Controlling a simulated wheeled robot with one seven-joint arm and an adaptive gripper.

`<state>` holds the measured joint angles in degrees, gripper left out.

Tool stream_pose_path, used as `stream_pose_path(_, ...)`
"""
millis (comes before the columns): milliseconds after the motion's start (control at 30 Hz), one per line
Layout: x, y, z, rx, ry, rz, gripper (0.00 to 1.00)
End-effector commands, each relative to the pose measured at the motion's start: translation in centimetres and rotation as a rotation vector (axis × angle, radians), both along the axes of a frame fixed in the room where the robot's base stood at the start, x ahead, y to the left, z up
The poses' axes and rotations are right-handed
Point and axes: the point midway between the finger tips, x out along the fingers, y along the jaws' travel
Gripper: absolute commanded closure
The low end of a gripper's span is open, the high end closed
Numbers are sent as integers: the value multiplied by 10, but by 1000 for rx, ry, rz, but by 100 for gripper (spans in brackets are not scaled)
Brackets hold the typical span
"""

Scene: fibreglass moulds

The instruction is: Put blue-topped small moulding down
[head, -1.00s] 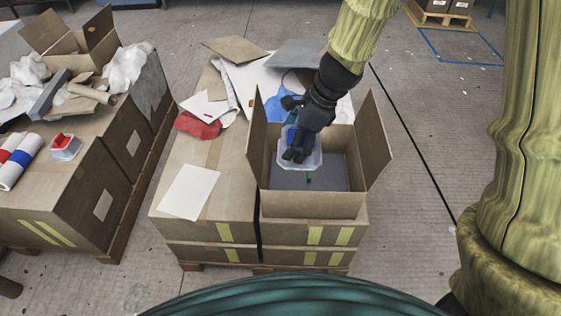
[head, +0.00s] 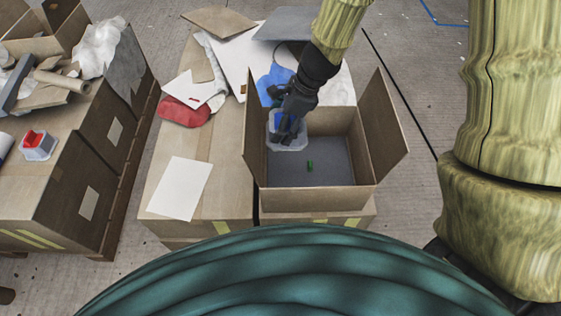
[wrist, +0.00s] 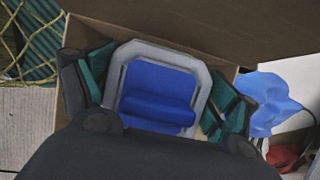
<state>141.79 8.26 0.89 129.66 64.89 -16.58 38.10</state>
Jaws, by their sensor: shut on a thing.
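The blue-topped small moulding is a pale grey, flanged tray shape with a blue top. In the head view the moulding (head: 288,143) is in the back left part of an open cardboard box (head: 325,198). My gripper (head: 289,122) comes down on it from above and is shut on it. In the wrist view the moulding (wrist: 158,92) lies between the two finger pads of my gripper (wrist: 160,100), close to a box wall. I cannot tell whether its underside touches the box floor.
A small green piece (head: 310,166) lies on the grey box floor, which is otherwise clear at the front and right. The box flaps stand up at both sides. A red-topped moulding (head: 37,146) sits on the left stack.

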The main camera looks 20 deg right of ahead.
Motion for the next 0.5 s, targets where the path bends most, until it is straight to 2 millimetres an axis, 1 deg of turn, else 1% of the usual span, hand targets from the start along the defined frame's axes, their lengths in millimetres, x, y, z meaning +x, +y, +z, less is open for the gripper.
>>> stream_pose_path(33,-1,1,-14,4,3,-2,47)
stream_pose_path(100,-1,1,-29,3,4,0,47)
stream_pose_path(300,0,1,-70,3,3,-1,47)
stream_pose_path(500,0,2,-107,4,3,1,47)
